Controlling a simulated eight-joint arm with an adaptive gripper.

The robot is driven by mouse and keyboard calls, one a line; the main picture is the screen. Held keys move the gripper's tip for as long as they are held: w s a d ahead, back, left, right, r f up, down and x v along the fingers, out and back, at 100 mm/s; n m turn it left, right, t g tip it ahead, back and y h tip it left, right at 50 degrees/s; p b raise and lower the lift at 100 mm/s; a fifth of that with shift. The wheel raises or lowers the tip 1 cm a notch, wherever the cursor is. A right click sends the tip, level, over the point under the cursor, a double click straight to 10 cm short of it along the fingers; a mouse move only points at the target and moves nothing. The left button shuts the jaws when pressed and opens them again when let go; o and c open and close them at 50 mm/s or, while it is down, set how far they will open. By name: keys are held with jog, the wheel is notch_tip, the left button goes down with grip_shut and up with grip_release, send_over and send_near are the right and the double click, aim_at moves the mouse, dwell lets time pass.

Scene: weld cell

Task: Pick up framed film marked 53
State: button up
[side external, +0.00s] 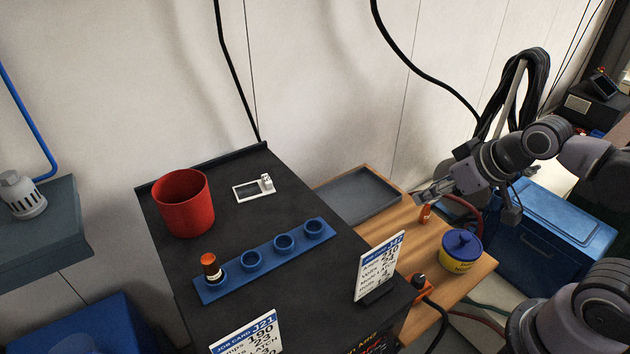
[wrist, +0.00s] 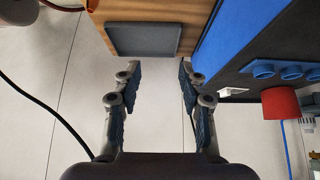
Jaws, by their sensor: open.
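A small white frame with a dark film (side external: 254,189) lies flat on the black cabinet top (side external: 300,205), right of the red cup. A small white piece stands at its right end. Its marking is too small to read. In the wrist view a white piece (wrist: 232,91) beside the red cup appears to be the same frame, seen edge-on. My gripper (side external: 424,194) is open and empty above the wooden bench, well to the right of the frame. Its spread fingers also show in the wrist view (wrist: 157,82), with nothing between them.
A red cup (side external: 184,204) stands left of the frame. A job card (side external: 380,265) stands right. A grey tray (side external: 360,192) and yellow pot (side external: 460,254) are on the bench.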

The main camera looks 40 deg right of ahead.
jog(key=w+a+r+m+g, duration=0.1)
jog(key=w+a+r, duration=0.3)
jog(key=w+a, duration=0.35)
jog(key=w+a+r+g, duration=0.1)
jog(key=w+a+r, duration=0.2)
jog(key=w+a, duration=0.5)
jog(key=m, duration=0.1)
send_over(268, 180)
jog(key=s+a, duration=0.1)
jog(key=s, duration=0.2)
jog(key=shift+g+h, duration=0.3)
jog(key=shift+h, duration=0.1)
jog(key=f, duration=0.6)
jog(key=shift+w, duration=0.25)
jog(key=shift+d+x, duration=0.15)
jog(key=shift+x, duration=1.25)
jog(key=shift+d+x, duration=0.1)
jog(key=shift+x, duration=1.25)
jog(key=shift+r, duration=0.1)
grip_shut()
